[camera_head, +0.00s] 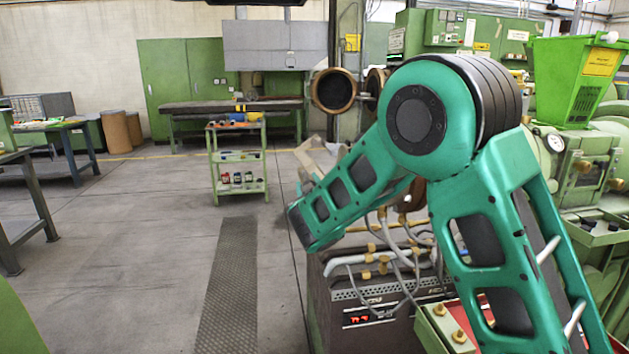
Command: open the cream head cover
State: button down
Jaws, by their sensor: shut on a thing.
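A cream angular part (318,157), which looks like the head cover, shows just beyond my teal forearm, left of the picture's middle. Only its upper left part is visible; my forearm hides the rest, and I cannot tell how far open it stands. My teal arm rises from the lower right, bends at a large round elbow and slants down to the left in front of the machine. My gripper is not visible; its end of the arm is hidden behind the forearm, so its contact with the cover cannot be seen.
A dark control box (362,318) with hoses and brass fittings stands below my forearm. A round brown-rimmed part (333,91) is above it. A green hopper (578,82) is at right. A green trolley (239,170) stands behind; the floor (150,240) at left is mostly clear.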

jog(key=a+f+n, duration=0.4)
jog(key=f+n, duration=0.6)
jog(key=f, duration=0.6)
jog(key=shift+s+a+n, duration=0.15)
jog(key=shift+s+n, duration=0.05)
jog(key=shift+n, duration=0.1)
dwell(0.5)
jog(key=c, duration=1.4)
grip_release()
jog(key=shift+o, duration=0.2)
jog(key=shift+s+f, duration=0.1)
jog(key=shift+s, duration=0.05)
